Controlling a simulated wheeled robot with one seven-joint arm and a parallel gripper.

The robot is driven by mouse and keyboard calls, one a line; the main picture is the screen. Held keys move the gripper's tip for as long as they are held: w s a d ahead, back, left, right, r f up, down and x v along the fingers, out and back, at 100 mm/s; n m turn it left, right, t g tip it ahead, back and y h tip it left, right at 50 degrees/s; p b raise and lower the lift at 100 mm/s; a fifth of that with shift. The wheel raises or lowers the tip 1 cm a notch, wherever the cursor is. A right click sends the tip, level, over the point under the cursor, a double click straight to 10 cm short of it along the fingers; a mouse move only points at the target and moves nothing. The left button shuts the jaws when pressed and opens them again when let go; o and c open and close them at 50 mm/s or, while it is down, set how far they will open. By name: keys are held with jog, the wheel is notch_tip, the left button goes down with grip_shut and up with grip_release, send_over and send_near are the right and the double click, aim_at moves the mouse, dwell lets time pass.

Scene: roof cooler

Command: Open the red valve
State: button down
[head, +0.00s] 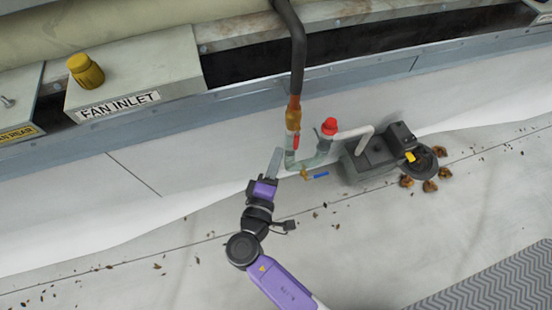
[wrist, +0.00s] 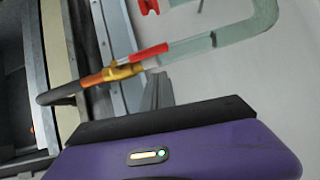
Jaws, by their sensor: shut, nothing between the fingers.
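A red lever handle (head: 296,141) lies along the pipe just below an orange-brown brass valve body (head: 293,115) in the head view. In the wrist view the red lever (wrist: 150,53) lies in line with the pale green pipe, beside the brass fitting (wrist: 116,73). A separate red cap or knob (head: 330,126) tops the other leg of the U-shaped pipe (head: 308,160). My gripper (head: 275,160) is shut and empty, just left of the pipe and slightly below the lever. In the wrist view its fingers (wrist: 156,92) point toward the pipe; contact cannot be told.
A small blue-handled valve (head: 320,176) sits low on the pipe. A grey pump-like unit (head: 372,157) stands at right with brown leaves (head: 430,186) beside it. A FAN INLET box (head: 135,75) with a yellow knob (head: 86,70) is upper left. Open floor lies in front.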

jog(key=p+v, duration=0.2)
jog(key=v, duration=0.8)
jog(key=shift+s+a+f, duration=0.15)
jog(key=shift+a+f, duration=0.05)
jog(key=shift+a, duration=0.1)
jog(key=shift+a, duration=0.1)
